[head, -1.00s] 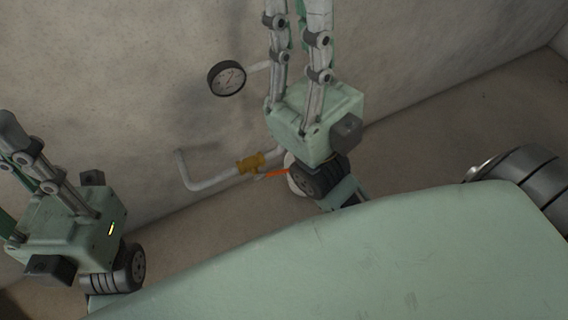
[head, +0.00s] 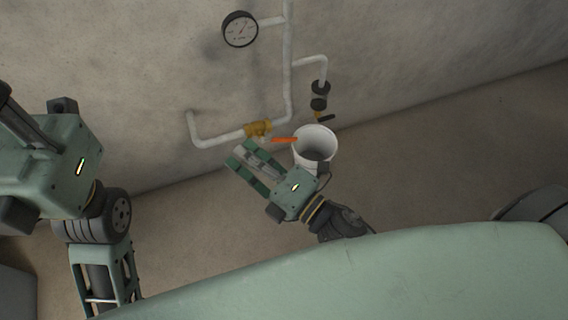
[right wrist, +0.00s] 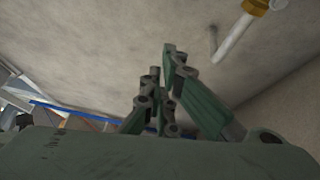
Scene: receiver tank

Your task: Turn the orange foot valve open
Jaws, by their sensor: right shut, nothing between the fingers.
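The orange foot valve shows in the head view as a brass body (head: 258,129) on a low white pipe, with an orange lever (head: 284,140) pointing right, roughly in line with the pipe's lower run. The lever's tip appears beside the white bucket's rim. My right gripper (head: 241,156) is shut and empty, just below and left of the valve. I cannot tell whether it touches the valve. The right wrist view shows the gripper's green fingers (right wrist: 167,85) and part of the brass fitting (right wrist: 256,6) at the top edge; the lever is not visible there.
A white bucket (head: 329,137) stands on the floor right of the lever, under a dark tap (head: 320,96). A round gauge (head: 240,29) is on the pipework above. The wall is close behind the valve. Bare floor lies to the right.

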